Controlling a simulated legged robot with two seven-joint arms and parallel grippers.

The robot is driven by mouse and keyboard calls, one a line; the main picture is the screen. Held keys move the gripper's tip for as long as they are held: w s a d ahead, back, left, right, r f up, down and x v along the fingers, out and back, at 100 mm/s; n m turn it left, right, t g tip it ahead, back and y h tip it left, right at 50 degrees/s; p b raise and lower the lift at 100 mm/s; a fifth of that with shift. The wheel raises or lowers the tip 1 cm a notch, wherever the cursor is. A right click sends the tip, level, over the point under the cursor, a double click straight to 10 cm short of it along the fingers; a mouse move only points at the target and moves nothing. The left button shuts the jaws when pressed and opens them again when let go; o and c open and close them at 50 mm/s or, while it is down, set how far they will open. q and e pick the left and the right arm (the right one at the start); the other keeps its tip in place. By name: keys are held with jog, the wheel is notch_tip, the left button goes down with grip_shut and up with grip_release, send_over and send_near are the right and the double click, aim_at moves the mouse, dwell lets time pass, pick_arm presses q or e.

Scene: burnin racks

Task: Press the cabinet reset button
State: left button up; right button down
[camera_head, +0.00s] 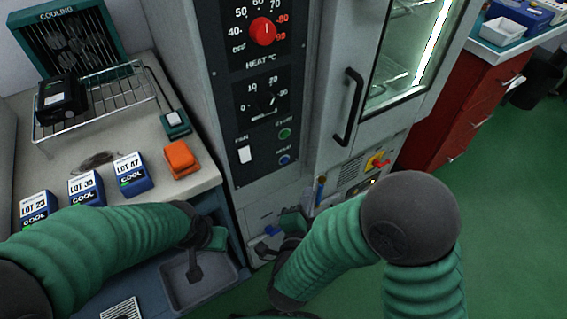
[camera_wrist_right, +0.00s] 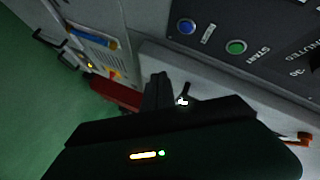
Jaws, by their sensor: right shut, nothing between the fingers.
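The blue reset button (camera_head: 284,159) is low on the right of the cabinet's dark control panel (camera_head: 262,175), below the green start button (camera_head: 285,133). In the right wrist view the blue button (camera_wrist_right: 187,26) is at the top, left of the green button (camera_wrist_right: 236,47). My right gripper (camera_head: 268,248) is in front of the lower cabinet, below the panel and apart from the button. Its fingers (camera_wrist_right: 157,92) are shut and empty. My left gripper (camera_head: 195,272) hangs over a grey tray at the lower left. Whether its fingers are open is unclear.
The panel also has a red heat dial (camera_head: 262,31), a black timer dial (camera_head: 268,100) and a white fan switch (camera_head: 245,154). A black door handle (camera_head: 348,108) sticks out on the right. The left bench has a wire rack (camera_head: 100,100), blue lot boxes (camera_head: 131,174) and an orange block (camera_head: 181,158).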

aim_at(285, 160)
jog(key=w+a, duration=0.4)
jog(key=w, duration=0.3)
jog(key=shift+a, duration=0.35)
jog(key=shift+w, duration=0.15)
dwell(1.6)
jog(key=shift+w+a, duration=0.25)
jog(key=shift+w+a, duration=0.25)
jog(key=shift+w, duration=0.05)
dwell(0.7)
jog(key=shift+s+d, duration=0.5)
jog(key=shift+s, duration=0.15)
